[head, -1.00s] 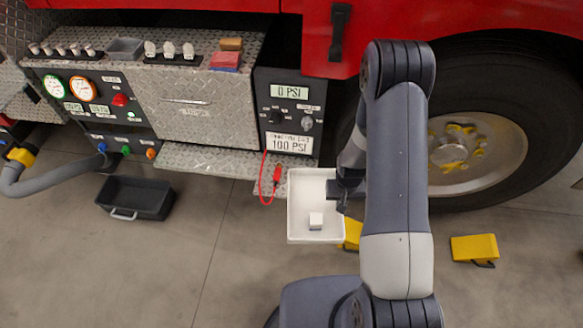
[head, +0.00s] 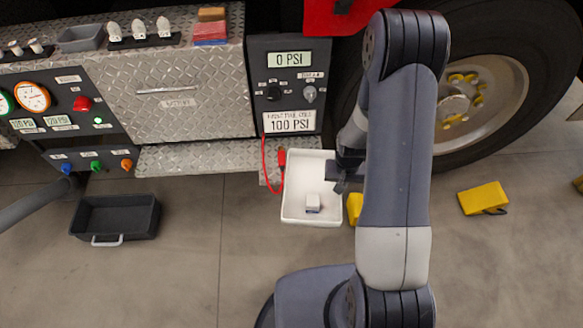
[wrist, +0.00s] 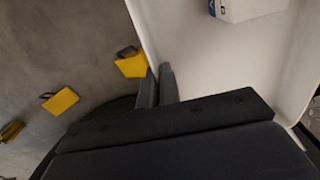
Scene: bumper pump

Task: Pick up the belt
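I cannot make out a belt in either view. My gripper (head: 345,172) is at the right side of a white tray (head: 290,208), partly hidden by my arm in the head view. In the wrist view its two dark fingers (wrist: 158,84) are close together, one on each side of the tray's wall (wrist: 146,30), so it is shut on the rim. A small white block (head: 312,202) with a blue mark lies in the tray; it also shows at the top of the wrist view (wrist: 248,8).
The pump panel (head: 287,90) and its diamond-plate step (head: 200,156) stand behind the tray. A red cable (head: 268,170) hangs beside it. A dark bin (head: 115,217) is on the floor at left. A yellow chock (head: 483,198) and a large wheel (head: 500,110) are at right.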

